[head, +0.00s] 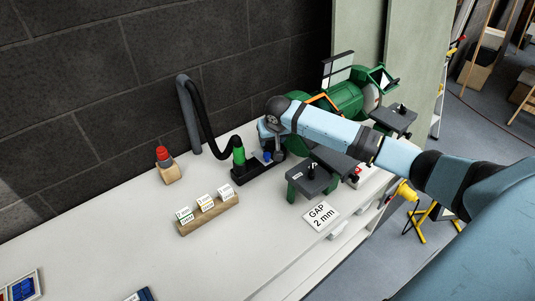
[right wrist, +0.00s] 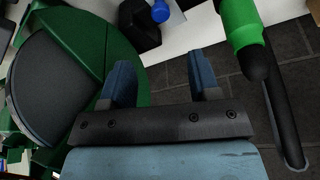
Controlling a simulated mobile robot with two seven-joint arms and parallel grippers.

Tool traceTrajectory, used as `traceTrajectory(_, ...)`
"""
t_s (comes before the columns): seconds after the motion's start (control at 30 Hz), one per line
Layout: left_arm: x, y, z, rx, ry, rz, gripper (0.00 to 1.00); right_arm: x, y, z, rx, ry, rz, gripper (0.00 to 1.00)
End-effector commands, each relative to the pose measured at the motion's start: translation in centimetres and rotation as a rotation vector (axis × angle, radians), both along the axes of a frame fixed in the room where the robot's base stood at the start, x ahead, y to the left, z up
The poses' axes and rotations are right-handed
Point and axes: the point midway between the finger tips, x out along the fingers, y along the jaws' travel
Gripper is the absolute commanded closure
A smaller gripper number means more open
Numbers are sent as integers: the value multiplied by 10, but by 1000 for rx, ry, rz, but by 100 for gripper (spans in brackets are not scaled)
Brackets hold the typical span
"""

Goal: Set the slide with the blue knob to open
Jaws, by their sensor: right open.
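The slide is a low black piece (head: 247,172) on the bench, beside the green hose fitting (head: 238,151). Its blue knob (head: 267,156) shows just below my right gripper (head: 269,141) in the head view. In the right wrist view the blue knob (right wrist: 160,11) is at the top edge, beyond my open right gripper (right wrist: 163,72) and apart from its fingers. The fingers hold nothing. Whether the slide stands open or closed I cannot tell. My left gripper is not in view.
The green grinder (head: 345,97) stands close to my right arm; its round guard (right wrist: 110,45) is left of the fingers. A black hose (head: 205,135) rises behind the slide. A wooden card holder (head: 208,215), a red button (head: 163,154) and a gap sign (head: 320,216) are on the bench.

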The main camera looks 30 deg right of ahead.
Motion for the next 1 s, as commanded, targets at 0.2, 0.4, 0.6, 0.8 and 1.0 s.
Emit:
traceTrajectory(0.2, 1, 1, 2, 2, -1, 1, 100, 17, -5, -43, 0, 1, -1, 44)
traceTrajectory(0.4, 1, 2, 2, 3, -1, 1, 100, 32, -10, -80, -1, 0, 0, 44)
traceTrajectory(0.6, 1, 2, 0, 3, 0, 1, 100, 41, -13, -104, 0, 0, 1, 44)
traceTrajectory(0.8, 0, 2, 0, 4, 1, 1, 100, 43, -14, -111, 0, -1, 2, 44)
traceTrajectory(1.0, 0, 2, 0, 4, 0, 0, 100, 43, -14, -111, 0, -2, 2, 44)
